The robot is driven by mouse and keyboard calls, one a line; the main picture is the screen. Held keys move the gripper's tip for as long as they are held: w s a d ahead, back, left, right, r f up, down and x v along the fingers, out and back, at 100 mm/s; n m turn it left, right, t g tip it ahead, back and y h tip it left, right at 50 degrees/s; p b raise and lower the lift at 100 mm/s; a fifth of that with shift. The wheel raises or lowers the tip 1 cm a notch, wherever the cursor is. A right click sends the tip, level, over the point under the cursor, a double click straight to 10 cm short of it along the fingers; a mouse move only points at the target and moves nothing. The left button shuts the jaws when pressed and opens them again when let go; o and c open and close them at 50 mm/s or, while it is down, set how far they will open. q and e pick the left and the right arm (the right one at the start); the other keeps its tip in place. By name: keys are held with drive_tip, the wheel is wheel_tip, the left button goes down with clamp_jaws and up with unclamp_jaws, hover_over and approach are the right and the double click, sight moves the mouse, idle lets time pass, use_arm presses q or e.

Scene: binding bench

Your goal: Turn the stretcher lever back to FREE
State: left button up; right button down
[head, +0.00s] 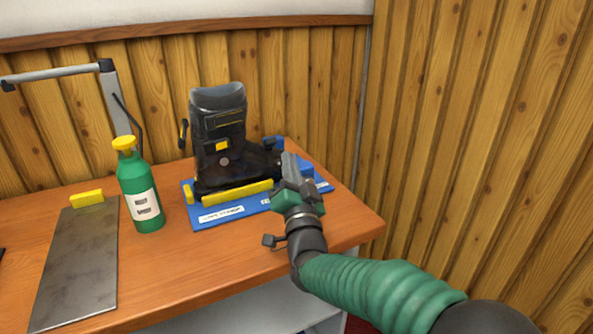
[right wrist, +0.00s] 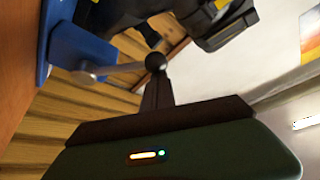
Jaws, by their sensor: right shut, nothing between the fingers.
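A black ski boot (head: 222,145) stands on a blue stretcher base (head: 240,207) on the bench. In the right wrist view a grey lever rod with a round black knob (right wrist: 155,61) sticks out from the blue base (right wrist: 72,45). My right gripper (head: 290,162) is at the right of the boot's toe, and its fingers are shut and empty. In the right wrist view the fingertips (right wrist: 157,85) are right at the knob; I cannot tell whether they touch it. In the head view the gripper hides the lever. My left gripper is out of view.
A green bottle with a yellow cap (head: 142,190) stands left of the base. A grey metal plate (head: 80,265) with a yellow block (head: 87,198) lies farther left, near a lamp arm (head: 60,74). The bench front (head: 190,275) is clear. A wooden wall (head: 470,130) closes the right side.

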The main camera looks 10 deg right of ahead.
drive_tip(key=shift+s+a+f+n+y+b, duration=0.1)
drive_tip(key=shift+a+f+n+y+b, duration=0.25)
drive_tip(key=shift+n, duration=0.25)
drive_tip(key=shift+r, duration=0.1)
